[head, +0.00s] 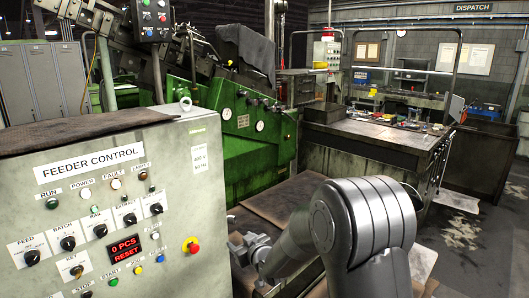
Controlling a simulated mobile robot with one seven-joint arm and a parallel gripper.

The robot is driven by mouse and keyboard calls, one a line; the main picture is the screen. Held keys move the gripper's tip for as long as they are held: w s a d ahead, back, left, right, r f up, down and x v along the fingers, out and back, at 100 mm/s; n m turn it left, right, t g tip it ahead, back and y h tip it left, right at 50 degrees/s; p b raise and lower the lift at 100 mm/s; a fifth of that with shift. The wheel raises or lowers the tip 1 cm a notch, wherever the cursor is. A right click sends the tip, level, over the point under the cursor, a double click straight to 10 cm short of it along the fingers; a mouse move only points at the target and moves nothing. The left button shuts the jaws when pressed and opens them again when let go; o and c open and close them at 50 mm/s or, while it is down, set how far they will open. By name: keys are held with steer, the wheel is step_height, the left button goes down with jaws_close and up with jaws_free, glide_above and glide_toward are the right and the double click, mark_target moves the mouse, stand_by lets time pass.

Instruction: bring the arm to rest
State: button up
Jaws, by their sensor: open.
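My arm rises at the bottom centre of the head view, with its thick silver elbow in front and the forearm sloping down to the left. My gripper (243,248) is at the forearm's far end, small and low, just right of the feeder control cabinet (170,150). It is open, and I see nothing held in it. Part of the wrist and forearm is cut off by the frame's lower edge and the elbow. I cannot tell whether the gripper touches the cabinet's side.
The cabinet, with knobs, lamps and a red display (125,249), fills the left foreground. A green machine (245,150) stands behind it. A workbench (375,145) with small items stands beyond my elbow. Brown matting (280,205) lies on the floor; open floor (470,250) is at right.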

steer(key=s+d+r+m+g+h, duration=0.2)
steer(key=s+d+r+m+h, duration=0.35)
steer(key=s+d+r, duration=0.9)
steer(key=s+d+m+g+h, duration=0.1)
steer(key=s+d, duration=0.3)
steer(key=s, duration=0.8)
steer(key=s+d+m+g+h, duration=0.1)
steer(key=s+d+g, duration=0.2)
steer(key=s, duration=0.9)
steer(key=shift+s+d+f+g, duration=0.2)
steer(key=shift+d+f+g, duration=0.2)
steer(key=shift+g, duration=0.1)
